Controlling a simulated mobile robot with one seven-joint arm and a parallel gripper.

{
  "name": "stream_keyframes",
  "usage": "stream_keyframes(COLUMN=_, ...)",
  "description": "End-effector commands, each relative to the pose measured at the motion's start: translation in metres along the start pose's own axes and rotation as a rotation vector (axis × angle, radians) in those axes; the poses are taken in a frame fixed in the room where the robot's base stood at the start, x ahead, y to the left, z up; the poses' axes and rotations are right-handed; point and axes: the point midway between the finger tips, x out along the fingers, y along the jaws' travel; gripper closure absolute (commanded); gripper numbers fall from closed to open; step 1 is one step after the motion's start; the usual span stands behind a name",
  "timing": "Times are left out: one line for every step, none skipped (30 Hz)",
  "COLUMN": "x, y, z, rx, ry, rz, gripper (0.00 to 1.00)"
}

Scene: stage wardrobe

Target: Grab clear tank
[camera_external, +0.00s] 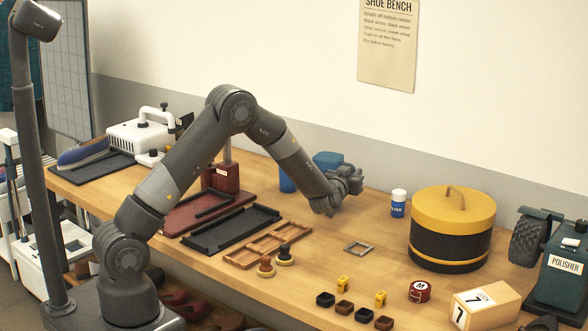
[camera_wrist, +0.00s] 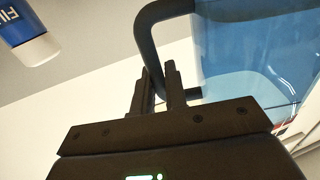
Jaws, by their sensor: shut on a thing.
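The clear tank (camera_wrist: 245,60) is a see-through blue container with a dark loop handle (camera_wrist: 143,35), large at the upper right of the wrist view. My gripper (camera_wrist: 158,78) has its two dark fingers closed around the lower part of that handle. In the external view my gripper (camera_external: 350,181) is at the back of the bench. Blue of the tank (camera_external: 328,158) shows behind my forearm, with more blue left of the arm. My arm hides most of the tank there, and I cannot tell whether its base touches the bench.
A white and blue bottle (camera_external: 398,203) stands right of my gripper, near a yellow and black round box (camera_external: 452,228). A dark red stand (camera_external: 225,178) and black tray (camera_external: 231,229) lie to the left. A small square frame (camera_external: 358,248) lies in front on fairly open wood.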

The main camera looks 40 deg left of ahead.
Motion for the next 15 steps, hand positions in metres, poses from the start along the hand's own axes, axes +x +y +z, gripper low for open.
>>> stream_keyframes(x=0.000, y=0.000, z=-0.007, rx=0.000, ry=0.004, rz=0.000, gripper=1.00)
stream_keyframes(x=0.000, y=0.000, z=-0.009, rx=0.000, ry=0.004, rz=0.001, gripper=1.00)
stream_keyframes(x=0.000, y=0.000, z=-0.013, rx=0.000, ry=0.004, rz=0.001, gripper=1.00)
stream_keyframes(x=0.000, y=0.000, z=-0.017, rx=0.000, ry=0.005, rz=0.001, gripper=1.00)
stream_keyframes(x=0.000, y=0.000, z=-0.021, rx=0.001, ry=0.005, rz=0.001, gripper=1.00)
stream_keyframes(x=0.000, y=0.001, z=-0.026, rx=0.000, ry=0.005, rz=0.001, gripper=1.00)
stream_keyframes(x=0.000, y=0.001, z=-0.029, rx=0.000, ry=0.004, rz=0.001, gripper=1.00)
stream_keyframes(x=-0.003, y=0.004, z=-0.030, rx=0.000, ry=0.003, rz=0.003, gripper=1.00)
stream_keyframes(x=-0.008, y=0.007, z=-0.033, rx=-0.001, ry=0.002, rz=0.003, gripper=1.00)
stream_keyframes(x=-0.011, y=0.009, z=-0.035, rx=0.000, ry=0.003, rz=0.003, gripper=1.00)
stream_keyframes(x=-0.013, y=0.011, z=-0.037, rx=0.000, ry=0.003, rz=0.003, gripper=1.00)
stream_keyframes(x=-0.017, y=0.014, z=-0.040, rx=0.001, ry=0.003, rz=0.003, gripper=1.00)
stream_keyframes(x=-0.020, y=0.016, z=-0.042, rx=0.000, ry=0.003, rz=0.003, gripper=1.00)
stream_keyframes(x=-0.023, y=0.019, z=-0.045, rx=-0.001, ry=0.004, rz=0.003, gripper=1.00)
stream_keyframes(x=-0.027, y=0.021, z=-0.048, rx=0.000, ry=0.004, rz=0.003, gripper=1.00)
